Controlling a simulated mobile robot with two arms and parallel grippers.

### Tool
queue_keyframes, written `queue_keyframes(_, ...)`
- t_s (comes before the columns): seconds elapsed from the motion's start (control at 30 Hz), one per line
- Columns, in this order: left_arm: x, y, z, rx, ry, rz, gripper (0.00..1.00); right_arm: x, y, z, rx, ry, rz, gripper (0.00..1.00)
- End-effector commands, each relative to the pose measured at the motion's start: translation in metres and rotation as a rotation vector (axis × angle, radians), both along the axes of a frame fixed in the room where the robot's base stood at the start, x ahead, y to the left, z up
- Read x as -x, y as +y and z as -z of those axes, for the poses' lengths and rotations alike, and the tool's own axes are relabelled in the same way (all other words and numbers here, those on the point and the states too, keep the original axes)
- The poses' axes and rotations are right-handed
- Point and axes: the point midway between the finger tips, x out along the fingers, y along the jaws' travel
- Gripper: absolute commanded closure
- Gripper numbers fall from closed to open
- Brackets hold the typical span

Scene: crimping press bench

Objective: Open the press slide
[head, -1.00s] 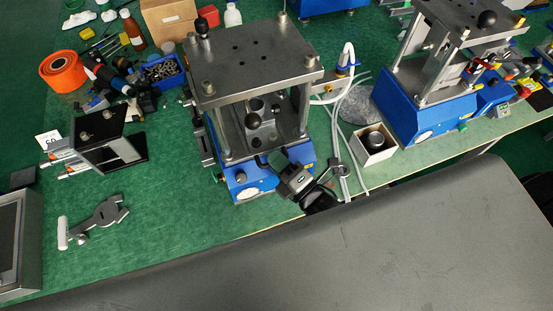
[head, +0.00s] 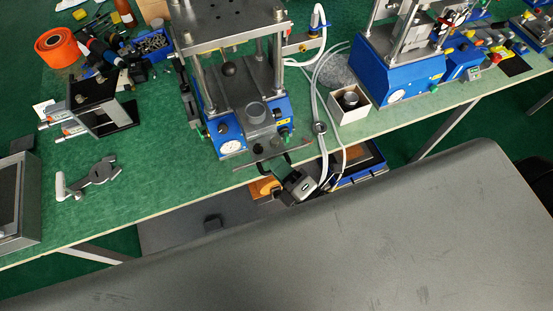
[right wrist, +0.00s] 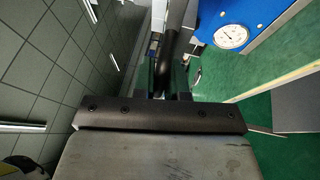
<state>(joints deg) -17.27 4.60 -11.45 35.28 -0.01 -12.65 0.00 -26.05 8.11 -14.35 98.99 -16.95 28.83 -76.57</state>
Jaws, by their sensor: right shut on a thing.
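The press (head: 230,25) has a blue base with steel columns. Its slide (head: 233,92) is a grey plate that sticks out over the front of the base. A black handle (head: 277,163) hangs at the slide's front end. My right gripper (head: 288,172) is shut on this handle, in front of the bench edge. In the right wrist view, the fingers (right wrist: 172,82) close around the dark handle bar (right wrist: 172,45); the exact contact is partly hidden. My left gripper is not in view.
The press gauge (right wrist: 231,36) shows close by in the right wrist view. White hoses (head: 318,100) run beside the press on the right, near my right gripper. A white box (head: 350,106) stands right of them. A crimping tool (head: 92,178) lies on the green bench at left.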

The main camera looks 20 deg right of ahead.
Motion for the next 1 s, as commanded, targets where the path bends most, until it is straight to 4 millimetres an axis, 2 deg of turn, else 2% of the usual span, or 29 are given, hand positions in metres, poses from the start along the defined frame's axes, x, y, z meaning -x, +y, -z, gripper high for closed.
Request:
queue_keyframes(0.13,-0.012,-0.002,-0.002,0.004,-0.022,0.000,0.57,0.006,0.000,0.001,0.000,0.002,0.000,1.00)
queue_keyframes(0.57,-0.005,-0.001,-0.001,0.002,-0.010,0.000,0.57,0.008,0.000,0.002,0.001,0.004,-0.002,1.00)
queue_keyframes(0.6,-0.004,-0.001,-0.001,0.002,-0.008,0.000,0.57,0.009,0.000,0.002,0.001,0.005,-0.002,0.83)
queue_keyframes(0.73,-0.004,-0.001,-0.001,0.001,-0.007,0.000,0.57,0.008,0.000,0.002,0.001,0.004,-0.002,0.63)
queue_keyframes(1.0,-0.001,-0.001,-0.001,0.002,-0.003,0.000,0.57,0.008,0.000,0.001,0.000,0.001,0.000,0.62)
